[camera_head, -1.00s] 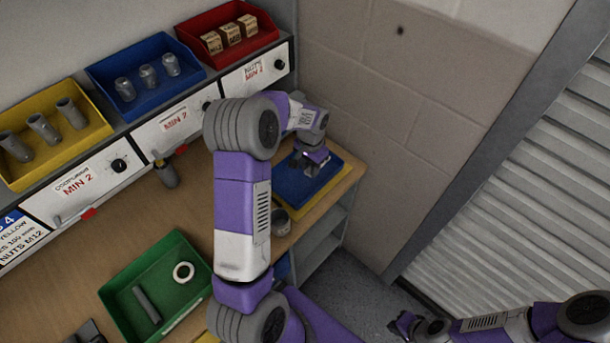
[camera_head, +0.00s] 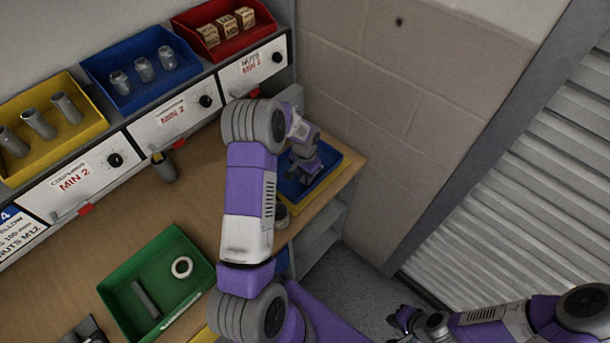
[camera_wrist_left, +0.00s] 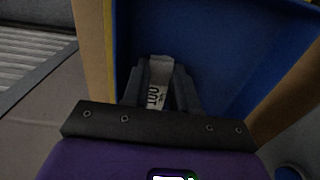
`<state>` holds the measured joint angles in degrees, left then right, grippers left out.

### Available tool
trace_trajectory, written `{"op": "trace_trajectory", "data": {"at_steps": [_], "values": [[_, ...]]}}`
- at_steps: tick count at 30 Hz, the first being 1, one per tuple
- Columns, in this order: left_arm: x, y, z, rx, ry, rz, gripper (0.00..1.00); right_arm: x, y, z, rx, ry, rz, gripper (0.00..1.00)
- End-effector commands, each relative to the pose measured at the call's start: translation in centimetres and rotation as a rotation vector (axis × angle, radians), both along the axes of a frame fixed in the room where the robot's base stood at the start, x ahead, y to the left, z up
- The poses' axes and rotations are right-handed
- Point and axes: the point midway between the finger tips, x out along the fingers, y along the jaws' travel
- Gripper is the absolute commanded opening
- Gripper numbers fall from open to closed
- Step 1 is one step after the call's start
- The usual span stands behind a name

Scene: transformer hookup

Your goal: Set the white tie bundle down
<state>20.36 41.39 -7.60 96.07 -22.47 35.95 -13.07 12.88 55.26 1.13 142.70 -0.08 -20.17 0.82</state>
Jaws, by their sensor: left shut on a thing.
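My left gripper (camera_head: 301,176) is over the blue tray (camera_head: 327,160) at the right end of the bench. In the left wrist view my left gripper (camera_wrist_left: 158,85) is shut on the white tie bundle (camera_wrist_left: 155,97), a pale strip with dark print between the fingers. The bundle's far end points toward the blue tray surface (camera_wrist_left: 215,45); I cannot tell whether it touches. In the head view the bundle is hidden by the gripper. My right gripper (camera_head: 398,322) is low at the right, away from the bench; its jaw opening is too small to read.
A yellow border (camera_head: 323,187) surrounds the blue tray near the bench edge. A green tray (camera_head: 120,293) holds a white ring and a grey rod. Yellow, blue and red bins stand on the shelf behind. A block wall (camera_head: 390,110) is close on the right.

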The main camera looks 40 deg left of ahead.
Motion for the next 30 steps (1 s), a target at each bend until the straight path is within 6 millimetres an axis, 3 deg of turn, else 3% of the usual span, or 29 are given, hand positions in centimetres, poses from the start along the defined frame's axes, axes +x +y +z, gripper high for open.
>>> {"op": "trace_trajectory", "data": {"at_steps": [6,7,11,23,30], "values": [[0.0,0.0,-0.5,0.0,0.0,0.0,0.0,0.0,0.0,-0.5,0.0,0.0,0.0,0.0],[0.0,0.0,-0.4,0.0,0.0,0.0,0.32,0.0,0.0,-0.4,0.0,0.0,0.0,0.0],[0.0,0.0,-0.3,0.0,0.0,0.0,0.52,0.0,0.0,-0.3,0.0,0.0,0.0,0.0],[0.0,0.0,0.4,0.0,0.0,0.0,0.53,0.0,0.0,0.2,0.0,0.0,0.0,0.0],[0.1,0.0,5.0,0.002,-0.004,0.0,0.53,0.0,0.0,0.3,0.0,0.0,0.0,0.0]]}}
